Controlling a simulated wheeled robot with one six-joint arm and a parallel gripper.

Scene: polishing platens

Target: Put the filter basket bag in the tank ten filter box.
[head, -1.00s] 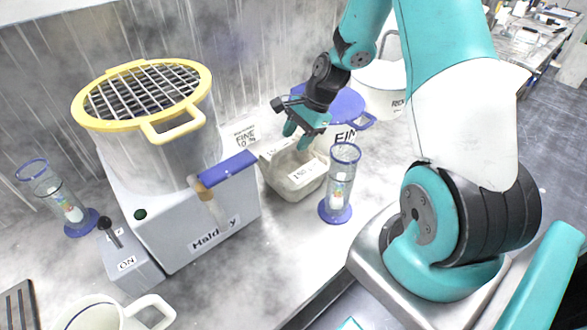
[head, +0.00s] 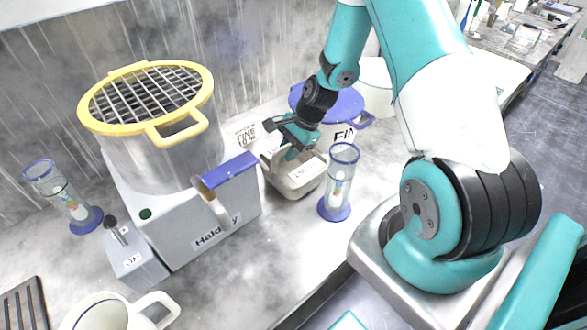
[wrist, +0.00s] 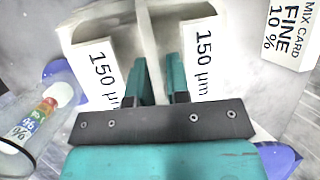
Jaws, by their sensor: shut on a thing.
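The cream filter basket bag (head: 294,184) stands on the counter beside the grey machine. In the wrist view the bag (wrist: 88,32) spreads below my gripper, with a "150 µm" label on each side. My gripper (head: 292,153) points down into its top. In the wrist view the teal fingers (wrist: 159,75) straddle a pale strip at the bag's middle and are shut on it. The fingers hide part of the strip. The bag appears to rest on the counter. I cannot tell which thing is the tank ten filter box.
A steel tank with a yellow grid rim (head: 190,80) sits on the grey machine (head: 215,222) at left. A blue-based glass cylinder (head: 338,182) stands close right of the bag. A blue-lidded "FINE" tub (head: 348,103) and a mix card (head: 246,135) are behind.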

